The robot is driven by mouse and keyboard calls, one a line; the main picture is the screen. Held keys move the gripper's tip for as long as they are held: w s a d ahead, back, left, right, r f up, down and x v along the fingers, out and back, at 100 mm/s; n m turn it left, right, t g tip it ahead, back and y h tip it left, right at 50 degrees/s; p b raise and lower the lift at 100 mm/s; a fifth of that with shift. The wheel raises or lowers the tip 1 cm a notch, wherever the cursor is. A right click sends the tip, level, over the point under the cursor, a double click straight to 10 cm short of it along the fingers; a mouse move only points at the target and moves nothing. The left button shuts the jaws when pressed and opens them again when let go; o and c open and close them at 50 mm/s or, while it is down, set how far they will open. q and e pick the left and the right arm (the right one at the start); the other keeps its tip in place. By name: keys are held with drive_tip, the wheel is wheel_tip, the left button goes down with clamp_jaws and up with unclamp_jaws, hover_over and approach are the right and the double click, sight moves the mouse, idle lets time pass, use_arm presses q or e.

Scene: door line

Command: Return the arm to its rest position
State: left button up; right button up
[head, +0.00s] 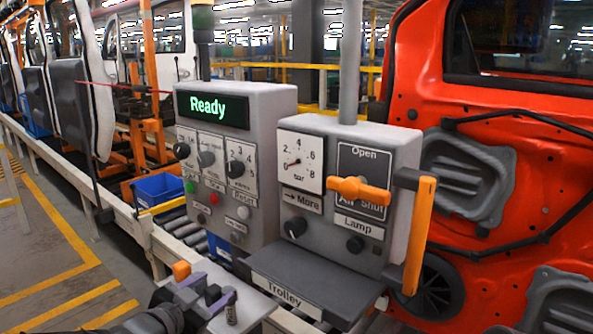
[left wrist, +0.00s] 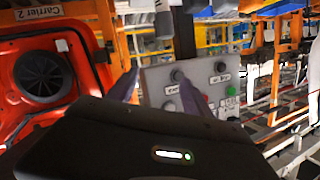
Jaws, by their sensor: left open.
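My left gripper (head: 206,294) is low in the middle of the head view, in front of the control station and left of the Trolley shelf (head: 310,280). Its two purple-grey fingers are apart with nothing seen between them. In the left wrist view, the fingers (left wrist: 160,88) stand apart before a grey panel (left wrist: 210,75) with knobs and a green button. I cannot tell whether they touch it. My right gripper is not in view.
The left station box has a green "Ready" display (head: 212,108). The right box carries a gauge (head: 300,162), an orange valve handle (head: 358,190) and an orange upright bar (head: 420,235). A red door (head: 480,100) stands at right. A blue bin (head: 160,190) sits behind at left.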

use_arm(q)
drive_tip(key=s+d+f+n+g+y, duration=0.1)
drive_tip(key=s+d+f+n+g, duration=0.15)
drive_tip(key=f, duration=0.65)
drive_tip(key=s+d+f+n+g, duration=0.15)
drive_tip(key=s+f, duration=0.25)
drive_tip(key=f, duration=0.5)
drive_tip(key=s+d+f+n+g+y, duration=0.1)
drive_tip(key=s+f+n+g, duration=0.2)
drive_tip(key=f, duration=0.6)
drive_tip(key=s+d+f+n+g, duration=0.1)
drive_tip(key=s+d+f+g, duration=0.2)
drive_tip(key=s+f, duration=0.5)
drive_tip(key=s+d+f+n+g, duration=0.2)
drive_tip(key=s+f, duration=0.6)
drive_tip(key=s, duration=0.8)
drive_tip(key=shift+d+g+h, duration=0.4)
drive_tip(key=shift+g, duration=0.4)
